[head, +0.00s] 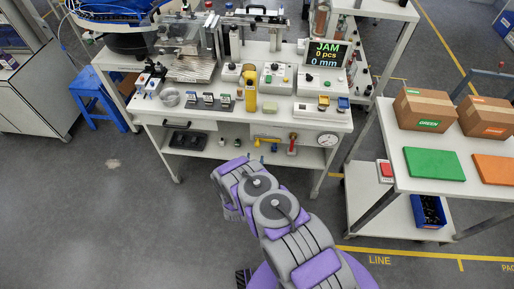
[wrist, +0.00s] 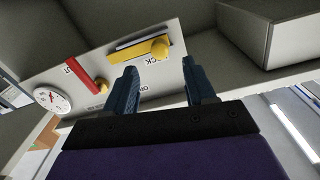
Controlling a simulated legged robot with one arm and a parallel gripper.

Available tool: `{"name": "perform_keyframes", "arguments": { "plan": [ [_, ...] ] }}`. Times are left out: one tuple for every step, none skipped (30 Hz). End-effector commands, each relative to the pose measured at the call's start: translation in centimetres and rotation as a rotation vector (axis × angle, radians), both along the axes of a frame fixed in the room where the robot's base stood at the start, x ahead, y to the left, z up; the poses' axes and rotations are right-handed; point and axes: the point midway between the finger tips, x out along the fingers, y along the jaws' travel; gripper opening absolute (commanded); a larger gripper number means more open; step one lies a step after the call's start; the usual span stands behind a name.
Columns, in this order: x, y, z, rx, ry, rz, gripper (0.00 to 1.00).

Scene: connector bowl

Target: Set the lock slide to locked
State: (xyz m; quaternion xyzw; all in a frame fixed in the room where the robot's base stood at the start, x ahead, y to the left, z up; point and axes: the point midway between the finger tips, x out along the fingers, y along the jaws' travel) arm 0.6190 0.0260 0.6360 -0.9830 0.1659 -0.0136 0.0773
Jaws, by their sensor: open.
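The lock slide is most likely the yellow bar with a round knob (wrist: 159,47) on the pale panel, beside a partly hidden label ending in "CK". It also shows as a small yellow bar (head: 268,140) under the bench top in the head view. Which end of its travel it stands at, I cannot tell. My gripper (wrist: 161,75) is open and empty. Its two dark blue fingers point at the panel, and the knob shows between and just beyond their tips. In the head view my arm reaches toward the bench front; the fingertips cannot be made out.
A red handle (wrist: 82,76) and a round gauge (wrist: 52,100) sit on the same panel, to the left in the wrist view. The bench top (head: 285,117) overhangs the panel. A bench screen (head: 325,54) reads JAM. A side table with boxes (head: 425,108) stands right.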

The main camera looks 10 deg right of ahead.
Motion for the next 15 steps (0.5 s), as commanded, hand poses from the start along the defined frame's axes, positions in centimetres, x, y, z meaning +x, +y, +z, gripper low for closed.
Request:
{"name": "perform_keyframes", "arguments": {
  "plan": [
    [1.1, -0.5, -0.2, 0.003, -0.003, -0.005, 0.55],
    [1.6, -0.7, -0.2, 0.002, -0.002, -0.005, 0.55],
    [2.3, -0.9, -0.2, 0.002, -0.002, -0.005, 0.55],
    [2.9, -1.1, -0.1, 0.002, -0.002, -0.003, 0.55],
    [3.4, -1.3, -0.1, 0.001, -0.002, -0.003, 0.55],
    [4.1, -1.5, -0.1, 0.002, -0.003, -0.003, 0.55],
    [4.6, -1.7, -0.1, 0.001, -0.003, -0.004, 0.55],
    [5.0, -1.9, -0.1, 0.000, -0.003, -0.003, 0.55],
    [5.6, -2.0, -0.1, 0.000, -0.002, -0.003, 0.55],
    [6.0, -2.1, -0.1, 0.001, -0.002, -0.003, 0.55],
    [6.3, -2.2, -0.1, 0.003, -0.001, -0.003, 0.55],
    [6.7, -2.3, -0.1, 0.003, -0.002, -0.002, 0.55],
    [7.0, -2.4, 0.0, 0.002, -0.001, -0.002, 0.55],
    [7.2, -2.5, 0.0, 0.001, -0.001, -0.002, 0.55],
    [7.4, -2.6, 0.0, 0.001, -0.001, -0.002, 0.55]
  ]
}}
